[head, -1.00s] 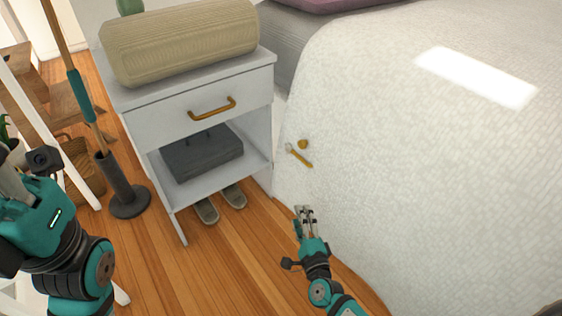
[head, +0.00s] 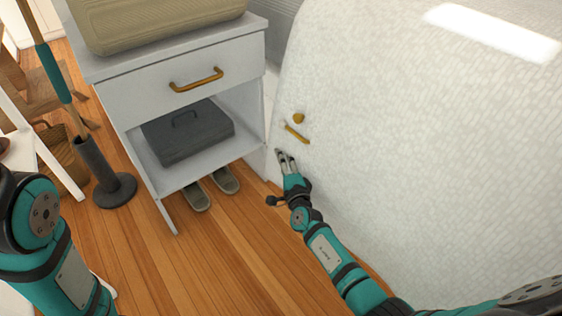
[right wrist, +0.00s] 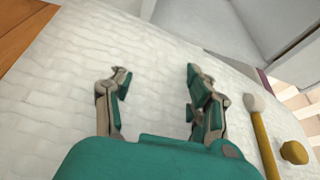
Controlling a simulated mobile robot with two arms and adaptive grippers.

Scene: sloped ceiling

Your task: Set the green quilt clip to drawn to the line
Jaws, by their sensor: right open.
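I see no green clip on the white quilt (head: 400,130). On its hanging side is a mustard-yellow bar (head: 298,134) with a round mustard knob (head: 299,118) just above it. In the right wrist view the bar (right wrist: 265,145) shows a pale rounded end, and the knob (right wrist: 294,152) is beside it. My right gripper (head: 286,158) is open and empty in front of the quilt, just below and left of the bar. In the wrist view the bar lies to the right of both fingers, not between them. My left gripper is out of view.
A white nightstand (head: 140,92) stands left of the bed, with a beige cushion-like roll (head: 150,22) on top and a dark grey case (head: 188,138) on its shelf. Grey shoes (head: 197,196) lie beneath. A dark stand (head: 115,190) holds a pole. Wooden floor is clear in front.

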